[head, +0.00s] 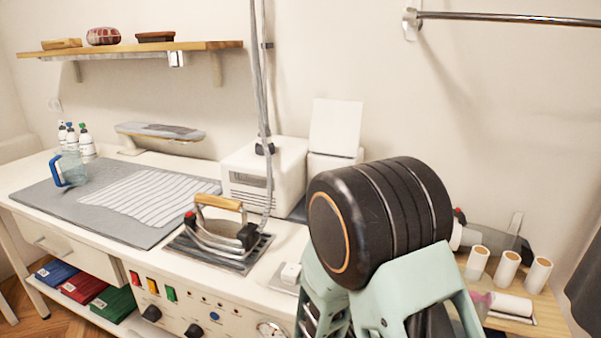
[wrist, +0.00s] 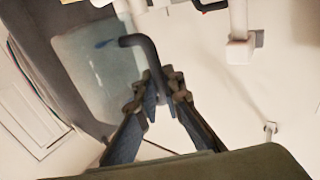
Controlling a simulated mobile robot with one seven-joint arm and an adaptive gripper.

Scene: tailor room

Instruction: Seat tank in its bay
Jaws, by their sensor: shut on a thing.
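In the wrist view, my gripper (wrist: 162,95) is shut on the dark bent handle (wrist: 143,44) of a translucent, pale bluish tank (wrist: 85,65). The tank's body extends up and left from the jaws. In the head view my arm's large black and mint-green links cover the right centre, and I cannot make out my gripper there. On the bench stands a white station (head: 262,178). A white housing with a raised white panel (head: 335,130) is beside it, its lower part behind my arm. I cannot tell which opening is the bay.
An iron (head: 220,232) rests on a dark plate, its cord rising above. A clear jug with a blue handle (head: 70,170) stands on the grey mat at left, near several bottles (head: 86,147). Thread cones (head: 507,268) stand at right. A shelf (head: 130,49) and rail (head: 510,18) are above.

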